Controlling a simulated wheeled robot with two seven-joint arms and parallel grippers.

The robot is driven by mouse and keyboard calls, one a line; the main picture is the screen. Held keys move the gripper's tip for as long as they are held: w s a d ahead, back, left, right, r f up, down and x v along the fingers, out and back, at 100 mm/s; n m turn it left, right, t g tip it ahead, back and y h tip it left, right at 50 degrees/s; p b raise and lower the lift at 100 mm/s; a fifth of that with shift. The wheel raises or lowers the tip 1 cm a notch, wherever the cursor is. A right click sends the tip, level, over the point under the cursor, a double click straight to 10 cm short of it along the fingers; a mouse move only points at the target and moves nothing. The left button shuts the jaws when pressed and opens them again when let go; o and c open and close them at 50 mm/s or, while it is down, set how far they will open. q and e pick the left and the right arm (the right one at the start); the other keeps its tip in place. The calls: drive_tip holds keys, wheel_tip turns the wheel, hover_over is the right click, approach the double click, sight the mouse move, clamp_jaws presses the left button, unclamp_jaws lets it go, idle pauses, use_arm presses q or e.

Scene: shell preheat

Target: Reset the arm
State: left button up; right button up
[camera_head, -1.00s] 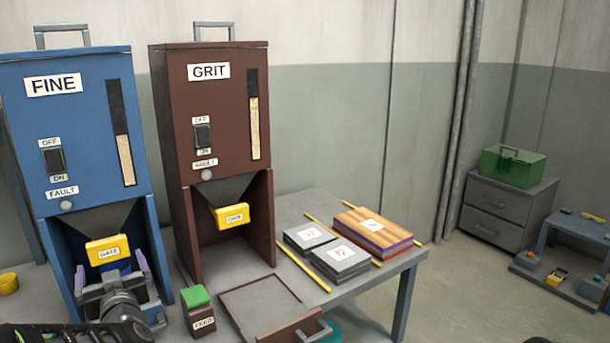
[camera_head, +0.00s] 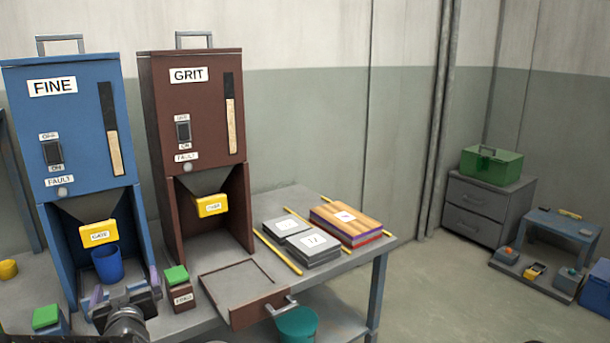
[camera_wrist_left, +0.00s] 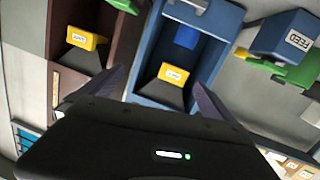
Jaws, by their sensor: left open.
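My left gripper (camera_head: 126,296) is low in the head view, in front of the blue FINE hopper (camera_head: 75,140). Its jaws are open with nothing between them. In the left wrist view its two fingers (camera_wrist_left: 155,95) spread apart, with the blue hopper's bay and yellow gate (camera_wrist_left: 174,73) beyond them. A blue cup (camera_head: 107,264) stands in that bay under the yellow gate (camera_head: 99,233), apart from the gripper. My right gripper is not in view.
The brown GRIT hopper (camera_head: 197,120) stands to the right. Small green-topped FEED boxes (camera_head: 180,293) sit near the gripper. A tray with a handle (camera_head: 245,290) lies at the table's front, with grey blocks (camera_head: 313,247) and a wooden stack (camera_head: 350,222) behind. A teal bucket (camera_head: 297,324) is below.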

use_arm(q)
drive_tip(key=s+d+f+m+g+h+p, duration=0.1)
drive_tip(key=s+d+f+m+g+h, duration=0.2)
drive_tip(key=d+f, duration=0.7)
drive_tip(key=s+d+f+g+h+p, duration=0.25)
drive_tip(key=d+f+h, duration=0.4)
drive_tip(key=f, duration=0.65)
drive_tip(key=s+d+f+m+g+h+p, duration=0.1)
drive_tip(key=s+d+f, duration=0.3)
drive_tip(key=s, duration=0.5)
drive_tip(key=s+d+f+m+g+h+p, duration=0.1)
drive_tip(key=s+d+f+g, duration=0.3)
drive_tip(key=s+d, duration=0.4)
drive_tip(key=s+d+f+g+h+p, duration=0.1)
drive_tip(key=s+d+f+g, duration=0.2)
drive_tip(key=s, duration=0.7)
drive_tip(key=d+f, duration=0.2)
drive_tip(key=d, duration=0.1)
drive_tip(key=shift+s+f+m+p, duration=0.15)
drive_tip(key=shift+f+m+p, duration=0.2)
drive_tip(key=shift+f+m, duration=0.05)
